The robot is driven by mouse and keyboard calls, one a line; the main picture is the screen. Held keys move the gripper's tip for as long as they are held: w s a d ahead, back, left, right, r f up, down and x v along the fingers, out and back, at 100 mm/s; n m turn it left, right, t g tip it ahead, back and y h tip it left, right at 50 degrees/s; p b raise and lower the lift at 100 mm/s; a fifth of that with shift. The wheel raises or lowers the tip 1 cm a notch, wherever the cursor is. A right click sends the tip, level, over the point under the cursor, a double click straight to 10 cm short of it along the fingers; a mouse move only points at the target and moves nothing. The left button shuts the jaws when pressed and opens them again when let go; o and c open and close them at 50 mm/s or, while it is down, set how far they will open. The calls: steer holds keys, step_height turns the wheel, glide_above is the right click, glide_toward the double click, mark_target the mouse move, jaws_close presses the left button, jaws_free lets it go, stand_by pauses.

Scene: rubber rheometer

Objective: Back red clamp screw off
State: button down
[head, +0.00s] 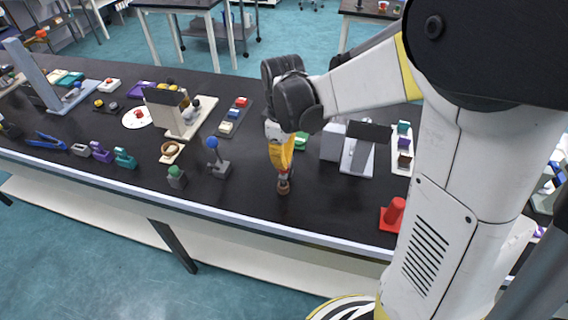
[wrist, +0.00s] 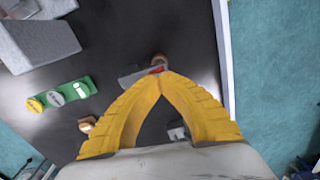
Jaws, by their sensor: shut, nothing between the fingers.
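My gripper (head: 282,168) points down over the black bench, its yellow fingers shut and empty. In the wrist view the fingertips (wrist: 160,74) meet in front of a small grey block with a bit of red (wrist: 156,70) and a brownish round knob (wrist: 159,60) beside it. The fingertips partly hide the red part. In the head view a small brownish-grey fixture (head: 283,184) stands just below the fingers. I cannot tell whether the tips touch it. The red part is too small and covered to show how far it is screwed in.
A red block with an upright cylinder (head: 393,214) stands near the front edge at right. A blue-knobbed fixture (head: 215,160) and a green-knobbed block (head: 176,176) stand to the left. A grey instrument (head: 357,154) stands behind right. A green strip (wrist: 62,94) lies left in the wrist view.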

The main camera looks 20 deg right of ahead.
steer(key=n, duration=0.4)
steer(key=shift+n, duration=0.4)
steer(key=n, duration=0.2)
steer(key=shift+n, duration=1.3)
steer(key=n, duration=0.4)
steer(key=shift+n, duration=0.3)
steer(key=c, duration=1.2)
jaws_free()
